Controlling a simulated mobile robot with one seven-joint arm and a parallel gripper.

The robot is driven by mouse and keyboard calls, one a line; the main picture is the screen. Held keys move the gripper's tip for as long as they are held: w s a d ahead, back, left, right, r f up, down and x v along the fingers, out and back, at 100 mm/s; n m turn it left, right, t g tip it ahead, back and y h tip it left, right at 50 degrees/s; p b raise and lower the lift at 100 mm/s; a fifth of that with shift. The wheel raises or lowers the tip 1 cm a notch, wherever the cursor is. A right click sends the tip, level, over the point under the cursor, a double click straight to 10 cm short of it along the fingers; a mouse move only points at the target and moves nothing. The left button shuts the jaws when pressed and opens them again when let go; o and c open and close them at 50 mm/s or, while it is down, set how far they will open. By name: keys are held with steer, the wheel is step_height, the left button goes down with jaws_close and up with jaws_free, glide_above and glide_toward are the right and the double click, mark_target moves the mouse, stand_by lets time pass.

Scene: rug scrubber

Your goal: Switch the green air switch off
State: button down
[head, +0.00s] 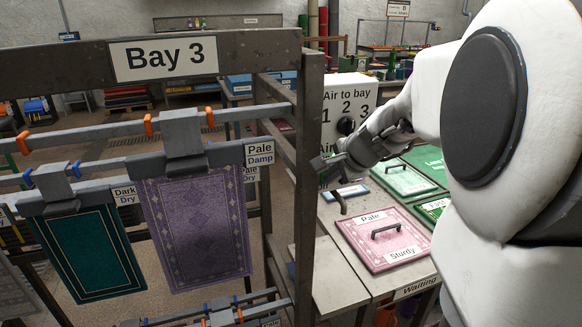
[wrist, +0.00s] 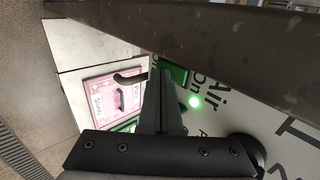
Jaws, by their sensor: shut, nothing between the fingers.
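The green air switch (wrist: 176,75) shows in the wrist view as a green plate with "On" lettering on a white panel, partly covered by my fingers. A dark bent lever (wrist: 130,78) sticks out to the left beside it. A green light (wrist: 195,102) glows on the panel near the word "Air". In the head view my gripper (head: 345,165) is in front of the lower part of the white control box (head: 350,92) and hides most of the switch. My gripper also shows in the wrist view (wrist: 161,78), shut and empty, its tips close to the lever; contact is unclear.
A black knob (head: 345,126) sits on the box by the numbers. The Bay 3 frame (head: 308,180) stands close to the left of my gripper, with hanging rugs (head: 197,220). A pink rug board (head: 380,238) lies on the bench below.

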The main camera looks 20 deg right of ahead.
steer(key=f+b, duration=0.1)
steer(key=b, duration=0.2)
steer(key=shift+w+t, duration=0.1)
steer(key=shift+t, duration=0.3)
steer(key=t+b, duration=0.2)
steer(key=b, duration=0.7)
steer(key=shift+a, duration=0.1)
steer(key=shift+r, duration=0.1)
steer(key=shift+w+r+p, duration=0.1)
steer(key=shift+r+p, duration=0.55)
steer(key=shift+r, duration=0.2)
